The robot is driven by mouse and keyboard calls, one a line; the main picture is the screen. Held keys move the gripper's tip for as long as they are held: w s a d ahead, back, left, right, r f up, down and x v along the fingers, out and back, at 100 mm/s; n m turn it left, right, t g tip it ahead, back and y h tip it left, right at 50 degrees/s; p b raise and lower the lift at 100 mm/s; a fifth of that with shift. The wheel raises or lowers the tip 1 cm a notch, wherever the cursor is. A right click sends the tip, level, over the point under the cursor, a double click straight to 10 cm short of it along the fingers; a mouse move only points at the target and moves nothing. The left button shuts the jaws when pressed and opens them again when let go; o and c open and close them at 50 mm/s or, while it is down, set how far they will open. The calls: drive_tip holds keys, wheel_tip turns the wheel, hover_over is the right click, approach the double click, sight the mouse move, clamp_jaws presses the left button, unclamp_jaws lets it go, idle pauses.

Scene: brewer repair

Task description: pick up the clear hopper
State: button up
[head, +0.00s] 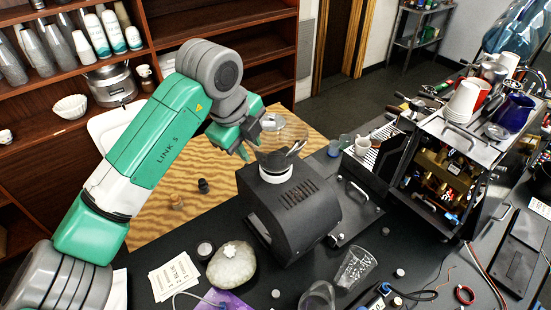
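The clear hopper (287,129) is a see-through piece with a thin rounded outline, above the white collar (276,174) on top of the black grinder (292,209). My gripper (268,143) is at the hopper, coming from the left, and overlaps its left side in the picture. The gripper's green and grey parts, the hopper and dark pieces at its base run together here. I cannot tell whether the fingers touch the hopper, how far apart they are, or whether the hopper rests on the collar.
An opened brewer (441,170) with cups and a blue pitcher on top stands to the right. A printed clear cup (356,268), a pale round lump (232,266) and papers (175,277) lie in front of the grinder. Wooden shelves (178,22) with cups stand behind.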

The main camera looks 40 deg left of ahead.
sight(266, 169)
drive_tip(key=shift+w+d+p+x, duration=0.1)
drive_tip(key=shift+w+p+x, duration=0.1)
drive_tip(key=shift+x, duration=1.1)
drive_tip(key=shift+w+d+p+x, duration=0.1)
drive_tip(key=shift+p+x, duration=0.05)
drive_tip(key=shift+x, duration=1.15)
drive_tip(key=shift+w+p+x, duration=0.15)
drive_tip(key=shift+p+x, duration=0.05)
drive_tip(key=shift+x, duration=1.1)
drive_tip(key=shift+r, duration=0.2)
clamp_jaws()
